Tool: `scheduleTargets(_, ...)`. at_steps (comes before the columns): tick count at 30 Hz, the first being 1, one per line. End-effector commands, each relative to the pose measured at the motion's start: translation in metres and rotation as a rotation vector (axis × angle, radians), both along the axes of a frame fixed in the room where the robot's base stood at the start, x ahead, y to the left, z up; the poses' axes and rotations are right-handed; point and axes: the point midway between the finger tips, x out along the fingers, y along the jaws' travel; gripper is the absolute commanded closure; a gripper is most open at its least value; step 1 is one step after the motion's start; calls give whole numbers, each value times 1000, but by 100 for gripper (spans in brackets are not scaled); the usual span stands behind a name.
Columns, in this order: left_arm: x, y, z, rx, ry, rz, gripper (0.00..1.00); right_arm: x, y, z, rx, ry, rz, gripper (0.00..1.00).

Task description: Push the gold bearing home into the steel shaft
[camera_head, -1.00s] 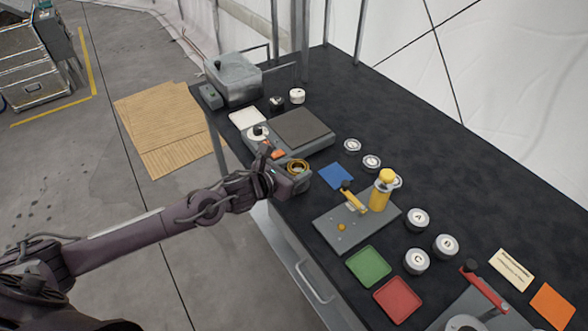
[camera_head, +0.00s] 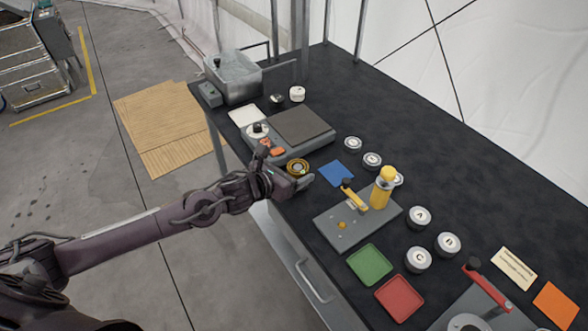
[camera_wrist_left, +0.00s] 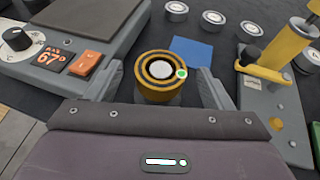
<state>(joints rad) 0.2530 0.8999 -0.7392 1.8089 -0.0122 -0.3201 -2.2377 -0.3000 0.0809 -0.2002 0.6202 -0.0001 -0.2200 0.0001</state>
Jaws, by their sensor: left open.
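The gold bearing (camera_wrist_left: 160,90) is a gold ring with a dark band and a pale round centre. In the left wrist view it stands between the two spread fingers of my left gripper (camera_wrist_left: 160,92), with a gap on each side. In the head view the bearing (camera_head: 298,167) shows at the near edge of the table, just past my left gripper (camera_head: 289,168), which is open. A small green dot shows on its right side. I cannot tell whether the pale centre is the steel shaft. My right gripper is not in view.
A grey hotplate-like unit (camera_head: 322,148) with a dial and orange parts stands close beyond the gripper. A grey plate (camera_head: 335,236) with a yellow lever and post stands to the right, near several lidded cylinders (camera_head: 418,217). A blue sheet (camera_head: 336,174) lies between.

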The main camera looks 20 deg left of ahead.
Motion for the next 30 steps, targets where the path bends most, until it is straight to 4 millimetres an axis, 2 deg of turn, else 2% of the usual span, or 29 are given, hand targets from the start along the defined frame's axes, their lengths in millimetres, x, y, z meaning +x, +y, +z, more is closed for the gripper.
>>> scheduleTargets(9, -43, 18, 16, 4, 1, -2, 26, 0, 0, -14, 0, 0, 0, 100)
scheduleTargets(13, -53, 23, 22, 2, 1, -1, 26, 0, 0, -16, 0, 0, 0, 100)
scheduleTargets(18, -60, 24, 27, 0, 0, -1, 26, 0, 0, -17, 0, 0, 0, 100)
scheduleTargets(30, -60, 24, 27, -2, 0, -1, 26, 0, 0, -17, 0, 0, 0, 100)
